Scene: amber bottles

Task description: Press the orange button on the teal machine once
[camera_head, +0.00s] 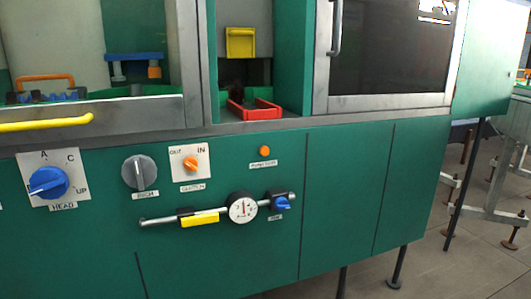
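The teal machine (345,190) fills most of the head view. A small round orange button (265,151) sits on its front panel, right of centre, with a small white label (263,163) just below it. An orange knob (190,163) on a white plate marked OUT and IN is to the left of the button. Nothing touches or covers the button. Neither of my grippers shows in this view.
A blue knob (48,182), a grey knob (139,172), and a rail with a yellow handle (199,219), round gauge (243,208) and blue valve (282,203) stick out nearby. Above are a red tray (254,110) and yellow bar (45,124). Floor shows at right.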

